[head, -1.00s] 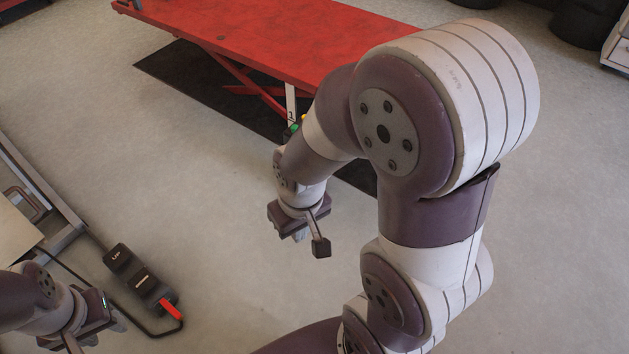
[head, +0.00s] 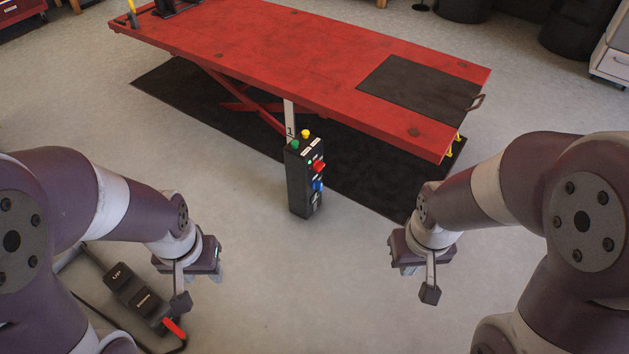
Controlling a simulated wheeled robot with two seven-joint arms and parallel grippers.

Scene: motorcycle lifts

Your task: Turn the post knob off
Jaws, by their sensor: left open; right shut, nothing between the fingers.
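The black control post (head: 298,190) stands upright on the floor in front of the red lift. Its front face carries a red knob (head: 318,166) and, below it, a blue knob (head: 318,186). A green button (head: 295,144) and a yellow button (head: 306,134) sit on its top. The labels are too small to read. My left gripper (head: 217,274) is open and empty, to the left of the post and apart from it. My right gripper (head: 407,268) is shut and empty, to the right of the post and apart from it.
The red lift table (head: 290,50) spans the back over a black mat (head: 190,92). A foot pedal unit (head: 135,292) with a red lever (head: 174,328) lies on the floor at lower left, partly behind my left arm. The floor between my grippers is clear.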

